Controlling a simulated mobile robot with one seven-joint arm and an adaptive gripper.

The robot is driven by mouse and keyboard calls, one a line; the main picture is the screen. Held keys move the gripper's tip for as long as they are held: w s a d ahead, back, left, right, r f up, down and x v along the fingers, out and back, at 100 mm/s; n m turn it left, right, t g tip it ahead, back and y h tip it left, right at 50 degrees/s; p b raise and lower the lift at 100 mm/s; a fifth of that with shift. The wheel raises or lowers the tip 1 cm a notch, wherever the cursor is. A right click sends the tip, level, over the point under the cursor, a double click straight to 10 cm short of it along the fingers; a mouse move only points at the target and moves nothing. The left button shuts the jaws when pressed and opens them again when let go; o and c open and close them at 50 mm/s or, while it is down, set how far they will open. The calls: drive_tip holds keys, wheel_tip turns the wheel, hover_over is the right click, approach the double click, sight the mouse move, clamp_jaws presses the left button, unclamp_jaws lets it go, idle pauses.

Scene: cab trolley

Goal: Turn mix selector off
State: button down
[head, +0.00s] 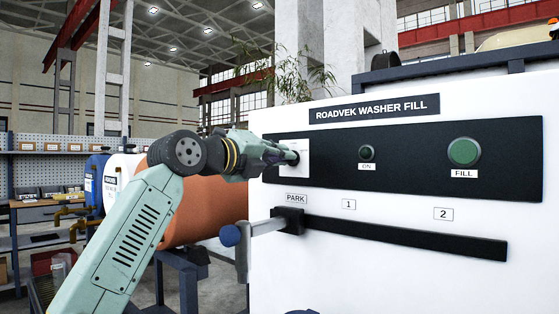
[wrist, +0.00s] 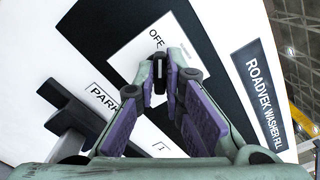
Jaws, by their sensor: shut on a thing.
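The mix selector is a small dark knob (wrist: 159,72) on a white label plate (head: 295,158), at the left end of the black control strip of the washer fill panel. My gripper (head: 288,157) reaches it from the left. In the wrist view my fingers (wrist: 160,82) with purple pads are closed together on the knob.
To the right on the strip are a small ON button (head: 366,153) and a larger green FILL button (head: 464,152). An orange tank (head: 205,205) stands behind my arm.

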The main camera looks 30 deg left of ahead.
drive_tip(key=shift+f+n, duration=0.1)
drive_tip(key=shift+n, duration=0.5)
drive_tip(key=c, duration=1.7)
unclamp_jaws()
drive_tip(key=s, duration=0.4)
drive_tip(key=s+a, duration=0.1)
drive_tip(key=s, duration=0.7)
drive_tip(key=shift+a, duration=0.35)
